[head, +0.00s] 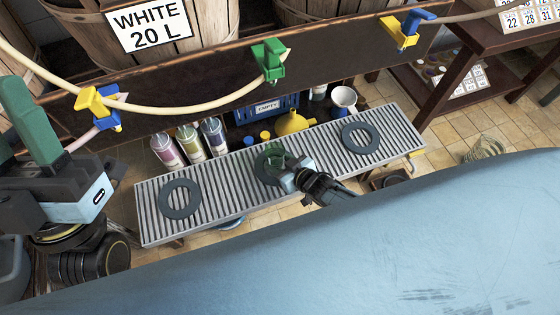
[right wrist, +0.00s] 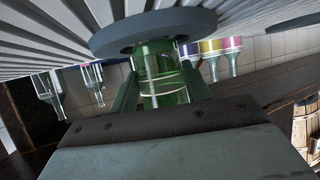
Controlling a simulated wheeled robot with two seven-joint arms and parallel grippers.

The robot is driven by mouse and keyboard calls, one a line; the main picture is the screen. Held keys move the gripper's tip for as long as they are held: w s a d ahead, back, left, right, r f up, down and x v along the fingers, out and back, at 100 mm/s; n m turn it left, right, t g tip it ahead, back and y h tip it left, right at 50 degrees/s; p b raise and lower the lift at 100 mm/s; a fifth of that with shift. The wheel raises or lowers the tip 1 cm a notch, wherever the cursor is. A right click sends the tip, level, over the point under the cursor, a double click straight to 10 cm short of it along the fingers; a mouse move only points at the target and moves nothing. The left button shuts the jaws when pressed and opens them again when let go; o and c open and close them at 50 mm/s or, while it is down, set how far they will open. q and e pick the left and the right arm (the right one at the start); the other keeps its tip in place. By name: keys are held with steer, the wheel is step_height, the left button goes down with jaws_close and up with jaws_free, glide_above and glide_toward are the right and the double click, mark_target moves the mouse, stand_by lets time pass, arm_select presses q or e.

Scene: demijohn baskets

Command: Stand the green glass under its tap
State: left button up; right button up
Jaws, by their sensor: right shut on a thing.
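The green glass (head: 276,160) stands upright at the middle dark ring (head: 259,168) of the slatted metal rack, below the green tap (head: 268,60). My right gripper (head: 287,172) is shut on the glass from the near side. In the right wrist view, which is upside down, the glass (right wrist: 165,75) sits between my two green fingers, and its base meets the ring (right wrist: 150,30); I cannot tell whether it rests fully on it. My left gripper (head: 22,120) is at the left edge, away from the glass; its opening is not clear.
The rack (head: 225,180) has bare rings at left (head: 180,199) and right (head: 360,138). Yellow-and-blue taps hang at left (head: 98,107) and right (head: 405,28). Bottles (head: 190,143), a blue crate (head: 266,108), a yellow funnel (head: 294,123) and a white cup (head: 343,100) stand behind the rack.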

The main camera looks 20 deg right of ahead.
steer(key=shift+f, duration=0.35)
steer(key=o, duration=1.2)
